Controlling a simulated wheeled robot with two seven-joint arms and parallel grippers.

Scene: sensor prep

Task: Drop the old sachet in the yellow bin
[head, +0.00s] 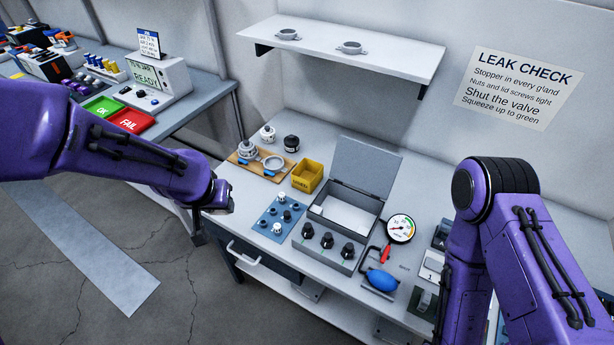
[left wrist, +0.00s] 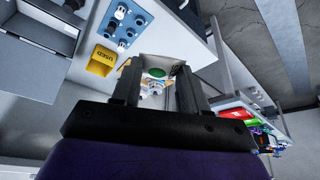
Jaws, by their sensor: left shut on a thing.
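The yellow bin (head: 307,176) stands open on the workbench, left of a grey open-lidded box. It also shows in the left wrist view (left wrist: 101,62), with dark lettering that seems to read USED. My left gripper (head: 226,192) is left of the bin, around the bench's left edge. In the left wrist view its two dark fingers (left wrist: 158,82) are shut on a pale sachet (left wrist: 174,64) with a green round spot. The sachet cannot be made out in the head view. My right arm comes in at the right; its gripper is not in view.
A blue mat (head: 278,217) with small fittings lies in front of the bin. A wooden board (head: 257,166) with metal parts is behind left. The grey box (head: 340,215), a gauge (head: 400,228) and a blue bulb (head: 381,281) are to the right. A shelf (head: 345,52) hangs above.

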